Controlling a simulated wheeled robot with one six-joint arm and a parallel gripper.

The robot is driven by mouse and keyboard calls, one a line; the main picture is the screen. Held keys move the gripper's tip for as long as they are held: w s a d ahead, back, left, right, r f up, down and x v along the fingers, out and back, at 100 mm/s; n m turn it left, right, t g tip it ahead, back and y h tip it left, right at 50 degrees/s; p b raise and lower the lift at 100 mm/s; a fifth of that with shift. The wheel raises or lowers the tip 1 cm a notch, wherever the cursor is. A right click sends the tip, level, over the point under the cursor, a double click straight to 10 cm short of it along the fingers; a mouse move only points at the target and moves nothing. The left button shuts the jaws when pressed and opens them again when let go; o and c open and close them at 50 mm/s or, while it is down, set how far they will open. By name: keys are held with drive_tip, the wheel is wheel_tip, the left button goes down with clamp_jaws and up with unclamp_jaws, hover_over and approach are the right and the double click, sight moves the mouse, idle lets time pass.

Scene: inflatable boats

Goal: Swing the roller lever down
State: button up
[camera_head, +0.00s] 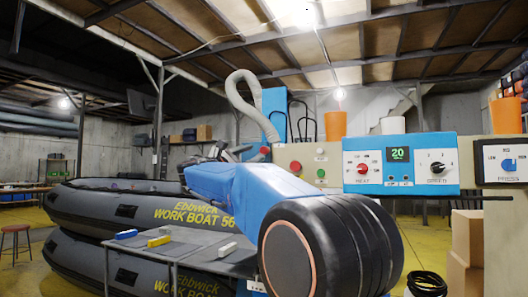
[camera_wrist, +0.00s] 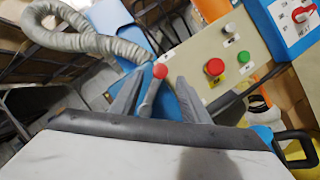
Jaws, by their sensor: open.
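The roller lever (camera_wrist: 149,98) is a grey rod with a red ball knob (camera_wrist: 160,71), standing up in front of a blue upright in the wrist view. My gripper (camera_wrist: 155,88) is open, with one grey finger on either side of the lever as seen from the wrist. The knob shows just beyond the fingertips. I cannot tell whether either finger touches the rod. In the head view, the red knob (camera_head: 265,150) is small beside the panel, and my own arm covers much of the gripper and the lever's lower part.
A beige panel (camera_wrist: 196,48) with a red button (camera_wrist: 215,67) and green button (camera_wrist: 244,57) stands close on the right. A ribbed hose (camera_wrist: 85,40) hangs at the upper left. Stacked boats (camera_head: 110,208) and a grey table (camera_head: 190,243) lie left.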

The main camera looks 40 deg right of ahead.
sight(262, 151)
drive_tip(key=x, duration=0.7)
drive_tip(key=shift+d, duration=0.1)
clamp_jaws()
